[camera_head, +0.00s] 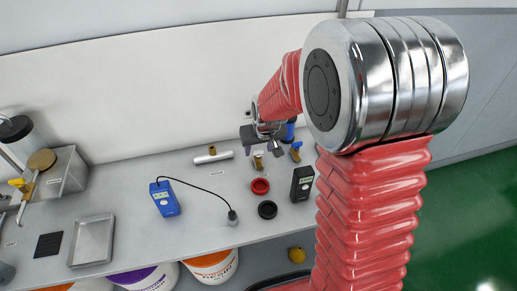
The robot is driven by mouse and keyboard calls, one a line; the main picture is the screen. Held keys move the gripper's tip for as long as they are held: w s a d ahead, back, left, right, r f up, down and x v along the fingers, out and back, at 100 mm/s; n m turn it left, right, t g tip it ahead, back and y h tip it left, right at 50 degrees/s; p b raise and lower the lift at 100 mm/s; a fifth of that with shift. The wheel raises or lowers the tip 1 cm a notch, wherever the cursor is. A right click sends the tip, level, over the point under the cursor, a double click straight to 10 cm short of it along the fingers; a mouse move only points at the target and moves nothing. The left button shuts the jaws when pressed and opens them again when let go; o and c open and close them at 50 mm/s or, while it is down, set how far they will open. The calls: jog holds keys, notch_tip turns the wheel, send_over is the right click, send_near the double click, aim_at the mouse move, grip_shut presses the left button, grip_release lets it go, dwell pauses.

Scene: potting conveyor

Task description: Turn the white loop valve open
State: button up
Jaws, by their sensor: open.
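I cannot pick out a white loop valve with certainty. A pale pipe piece (213,156) with a brass fitting on top lies on the grey bench near the back wall. Right of it, a small brass fitting (258,160) and a brass fitting with a blue handle (295,151) stand on the bench. My gripper (263,142) is open at the end of my red arm, just above and behind these fittings. It seems apart from them, but contact is hard to judge. A blue part (290,130) beside my gripper is partly hidden.
The bench (120,207) holds a blue meter (164,198) with a cabled probe (232,217), red (260,186) and black (267,209) rings, a black device (302,184) and a metal tray (92,240). A yellow-handled tap (22,186) is at left. Buckets (212,266) stand below.

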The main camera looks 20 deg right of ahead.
jog(key=shift+w+f, duration=0.15)
jog(key=shift+f, duration=0.25)
jog(key=shift+c, duration=0.6)
jog(key=c, duration=0.9)
